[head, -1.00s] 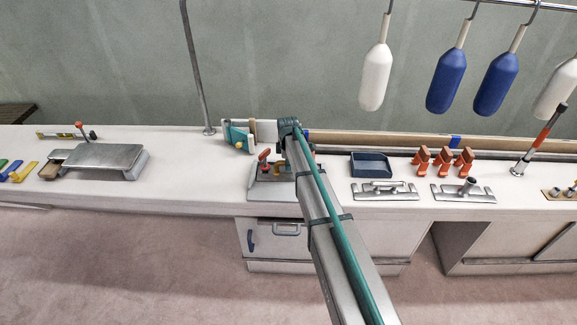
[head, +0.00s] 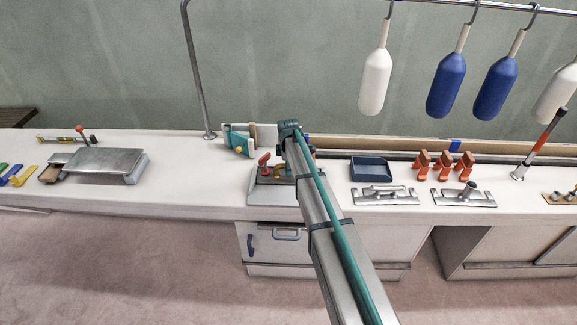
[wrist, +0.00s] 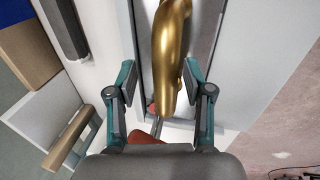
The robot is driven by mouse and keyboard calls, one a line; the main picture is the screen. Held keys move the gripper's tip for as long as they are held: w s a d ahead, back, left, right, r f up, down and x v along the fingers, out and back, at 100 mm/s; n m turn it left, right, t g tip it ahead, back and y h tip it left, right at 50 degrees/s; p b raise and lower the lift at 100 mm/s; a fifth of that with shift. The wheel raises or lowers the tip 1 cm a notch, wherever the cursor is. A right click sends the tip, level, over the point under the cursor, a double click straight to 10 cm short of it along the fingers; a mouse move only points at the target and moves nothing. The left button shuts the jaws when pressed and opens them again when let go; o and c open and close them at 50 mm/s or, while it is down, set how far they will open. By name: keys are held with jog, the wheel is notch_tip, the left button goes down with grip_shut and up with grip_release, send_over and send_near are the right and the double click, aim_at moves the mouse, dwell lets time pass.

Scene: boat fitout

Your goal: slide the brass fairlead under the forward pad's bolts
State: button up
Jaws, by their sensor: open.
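In the wrist view the brass fairlead (wrist: 172,50) is a smooth, rounded golden piece. It stands between the two fingers of my gripper (wrist: 168,85), which are open. The right finger is very close to the brass; I cannot tell whether it touches. A gap shows on the left. A grey metal plate lies beneath, with red-orange parts (wrist: 150,135) near the palm. In the head view my arm hides the gripper and the fairlead. A grey plate (head: 270,199) with red-handled parts (head: 264,162) lies beside the arm's end. I cannot tell which bolts are the forward pad's.
A blue tray (head: 371,168), orange clamps (head: 443,165) and two metal-fitted plates (head: 385,197) stand right of my arm. A grey metal stand (head: 103,162) is left. Fenders (head: 446,85) hang above. The white bench (head: 185,180) is clear between stand and arm.

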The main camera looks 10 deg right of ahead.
aim_at(288, 179)
notch_tip(288, 179, up, 12)
jog(key=s, duration=0.2)
jog(key=shift+s+a, duration=0.15)
jog(key=shift+a, duration=0.1)
jog(key=shift+f, duration=0.15)
jog(key=s+f+m+g, duration=0.3)
jog(key=s+f, duration=0.9)
jog(key=s, duration=0.9)
jog(key=s+f+m+g, duration=0.3)
jog(key=s+f+m, duration=0.4)
jog(key=s, duration=1.5)
jog(key=s+f+m+g, duration=0.3)
jog(key=s+f+m, duration=0.2)
jog(key=s+f, duration=1.2)
jog(key=s+d, duration=0.1)
jog(key=s, duration=0.3)
jog(key=shift+s+f+m, duration=0.3)
jog(key=shift+s+m, duration=0.1)
